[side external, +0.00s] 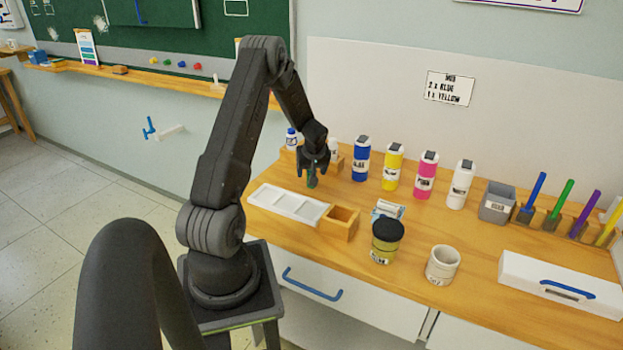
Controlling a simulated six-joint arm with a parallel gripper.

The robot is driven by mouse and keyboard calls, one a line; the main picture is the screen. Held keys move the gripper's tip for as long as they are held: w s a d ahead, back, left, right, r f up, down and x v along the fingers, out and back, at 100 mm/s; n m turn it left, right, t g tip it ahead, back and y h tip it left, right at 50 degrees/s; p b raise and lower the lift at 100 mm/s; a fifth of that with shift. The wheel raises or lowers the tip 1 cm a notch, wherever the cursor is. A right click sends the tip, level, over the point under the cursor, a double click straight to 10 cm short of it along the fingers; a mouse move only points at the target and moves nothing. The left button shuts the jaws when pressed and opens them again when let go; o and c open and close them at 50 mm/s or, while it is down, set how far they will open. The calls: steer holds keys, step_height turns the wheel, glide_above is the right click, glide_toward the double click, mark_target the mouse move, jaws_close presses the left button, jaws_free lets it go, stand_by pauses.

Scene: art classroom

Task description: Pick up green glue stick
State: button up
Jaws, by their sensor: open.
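A small green object (312,182), which looks like the green glue stick, stands on the wooden table under my gripper. Only its lower part shows clearly, and my gripper covers the rest. My gripper (313,171) points down over it with open fingers around or just in front of it. I cannot tell whether a finger touches it.
A white palette tray (289,204) and an open wooden box (341,222) lie in front of my gripper. Blue (360,160), yellow (393,167), pink and white bottles stand to the right. A dark-lidded jar (387,242) and a white cup (442,263) stand near the front edge.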

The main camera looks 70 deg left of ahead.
steer(key=shift+c, duration=0.5)
steer(key=c, duration=0.9)
steer(key=shift+r, duration=0.1)
